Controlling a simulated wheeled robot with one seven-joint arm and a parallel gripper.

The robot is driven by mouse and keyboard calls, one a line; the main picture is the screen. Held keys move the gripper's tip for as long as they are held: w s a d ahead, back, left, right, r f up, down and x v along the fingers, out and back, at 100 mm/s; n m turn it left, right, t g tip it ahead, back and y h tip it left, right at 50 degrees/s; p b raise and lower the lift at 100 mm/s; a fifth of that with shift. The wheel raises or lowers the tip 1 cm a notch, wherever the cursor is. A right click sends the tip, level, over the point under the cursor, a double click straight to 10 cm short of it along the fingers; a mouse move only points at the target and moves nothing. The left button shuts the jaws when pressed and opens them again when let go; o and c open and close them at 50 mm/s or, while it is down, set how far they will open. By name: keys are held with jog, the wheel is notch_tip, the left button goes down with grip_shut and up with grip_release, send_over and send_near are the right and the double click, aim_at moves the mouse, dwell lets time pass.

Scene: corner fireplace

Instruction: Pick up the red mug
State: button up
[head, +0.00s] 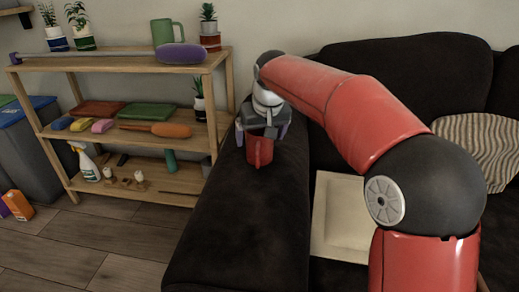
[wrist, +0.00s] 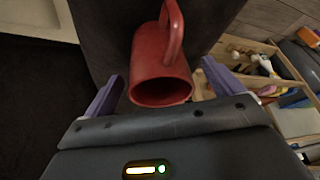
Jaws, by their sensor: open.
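The red mug (head: 259,151) is on the arm of the dark sofa, below my gripper (head: 262,132) in the head view. In the wrist view the red mug (wrist: 161,62) lies between and a little beyond the fingers, its open mouth facing the gripper and its handle toward the top. My gripper (wrist: 160,88) is open, one purple finger on each side of the mug, with gaps showing on both sides. Part of the mug is hidden behind the gripper in the head view.
A wooden shelf (head: 110,66) with plants, a green mug (head: 167,33), cloths and bottles stands to the left. Bins (head: 30,130) stand at far left. Open floor lies in front of the shelf.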

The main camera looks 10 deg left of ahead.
jog(key=x, duration=0.3)
jog(key=shift+w+f, duration=0.15)
jog(key=shift+f, duration=0.2)
jog(key=shift+r, duration=0.1)
jog(key=c, duration=1.3)
jog(key=shift+o, duration=0.2)
